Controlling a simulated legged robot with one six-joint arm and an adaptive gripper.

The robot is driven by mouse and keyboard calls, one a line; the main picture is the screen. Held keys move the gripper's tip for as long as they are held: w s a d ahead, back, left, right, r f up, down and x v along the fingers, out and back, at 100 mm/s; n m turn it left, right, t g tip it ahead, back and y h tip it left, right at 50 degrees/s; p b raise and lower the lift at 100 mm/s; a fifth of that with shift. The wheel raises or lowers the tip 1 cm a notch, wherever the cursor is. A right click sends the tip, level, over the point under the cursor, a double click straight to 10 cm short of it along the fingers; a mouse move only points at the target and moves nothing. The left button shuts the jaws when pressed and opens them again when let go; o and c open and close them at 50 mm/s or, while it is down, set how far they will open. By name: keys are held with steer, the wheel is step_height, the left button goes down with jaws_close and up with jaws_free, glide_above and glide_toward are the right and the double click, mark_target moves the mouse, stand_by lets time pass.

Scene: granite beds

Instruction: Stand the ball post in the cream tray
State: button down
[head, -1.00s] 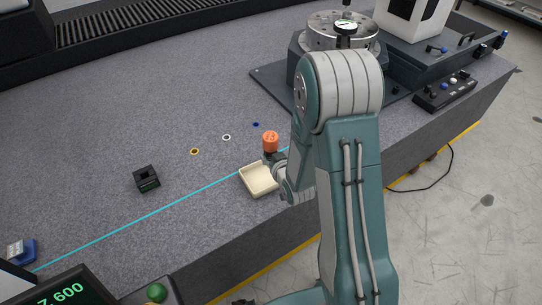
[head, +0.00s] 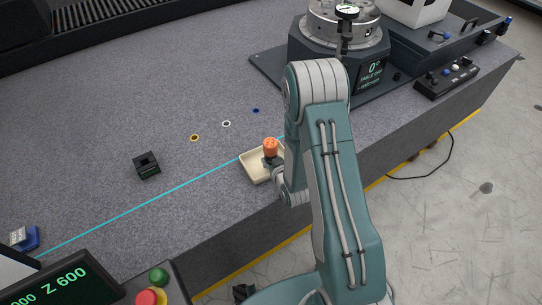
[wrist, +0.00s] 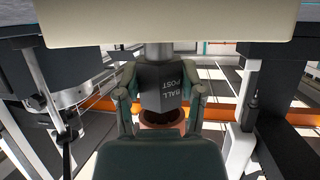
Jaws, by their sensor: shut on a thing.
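The ball post (head: 271,147) has an orange top and a dark body, and it looks upright over the cream tray (head: 248,167). My gripper (head: 273,164) is shut on its dark body. In the wrist view, the body (wrist: 163,88) shows upside-down "BALL POST" lettering between my gripper's fingers (wrist: 161,98). Its grey stem reaches the edge of the cream tray (wrist: 165,22), which fills the top of that view. I cannot tell whether the post touches the tray floor. My wrist hides the tray's right side in the head view.
A small black block (head: 147,165) sits to the left on the granite. Yellow, white and blue rings (head: 227,124) mark the surface behind the tray. A cyan line (head: 130,217) crosses the bed. A rotary table (head: 345,45) stands behind my arm. The left granite is mostly clear.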

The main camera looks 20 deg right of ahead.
steer(key=shift+f, duration=0.3)
stand_by(0.5)
steer(key=shift+c, duration=0.6)
jaws_free()
steer(key=shift+s, duration=0.1)
steer(key=shift+v, duration=3.55)
